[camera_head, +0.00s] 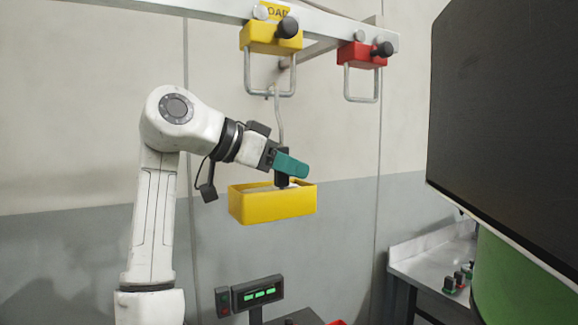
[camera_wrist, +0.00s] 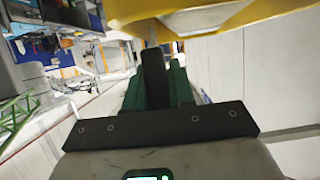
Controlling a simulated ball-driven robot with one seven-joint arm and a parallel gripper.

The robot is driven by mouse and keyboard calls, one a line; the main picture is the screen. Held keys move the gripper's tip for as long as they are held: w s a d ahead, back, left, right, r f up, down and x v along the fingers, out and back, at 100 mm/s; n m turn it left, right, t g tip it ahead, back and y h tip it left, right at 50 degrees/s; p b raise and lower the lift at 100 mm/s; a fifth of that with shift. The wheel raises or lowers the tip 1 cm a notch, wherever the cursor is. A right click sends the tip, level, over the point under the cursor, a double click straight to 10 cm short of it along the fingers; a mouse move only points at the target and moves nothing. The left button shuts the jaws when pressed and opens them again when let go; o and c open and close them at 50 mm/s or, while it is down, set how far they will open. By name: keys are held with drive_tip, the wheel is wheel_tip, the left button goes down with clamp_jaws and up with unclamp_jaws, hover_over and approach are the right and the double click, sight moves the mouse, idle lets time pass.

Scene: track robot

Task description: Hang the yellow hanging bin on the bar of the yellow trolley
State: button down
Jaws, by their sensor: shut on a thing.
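The yellow trolley (camera_head: 270,38) hangs from the overhead rail, with a U-shaped grey bar (camera_head: 292,78) below it. The yellow hanging bin (camera_head: 272,207) is in the air below that bar, roughly level. A thin grey stem rises from the bin to the height of the bar's bottom; I cannot tell whether its hook is on the bar. My gripper (camera_head: 290,166), with teal fingers, is shut on the bin's dark grip above the bin's rim. The wrist view shows the dark grip between the fingers (camera_wrist: 155,78) and part of the yellow bin (camera_wrist: 240,18) at the top.
A red trolley (camera_head: 362,55) with its own bar hangs to the right on the rail (camera_head: 210,10). A large dark panel (camera_head: 500,110) fills the right side. A small display (camera_head: 257,292) stands below the bin, and a grey bench (camera_head: 435,260) is at the right.

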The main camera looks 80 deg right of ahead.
drive_tip(key=c, duration=0.9)
unclamp_jaws()
drive_tip(key=b+v, duration=0.1)
drive_tip(key=v, duration=0.9)
drive_tip(key=shift+w+a+b, duration=0.3)
drive_tip(key=shift+b, duration=0.1)
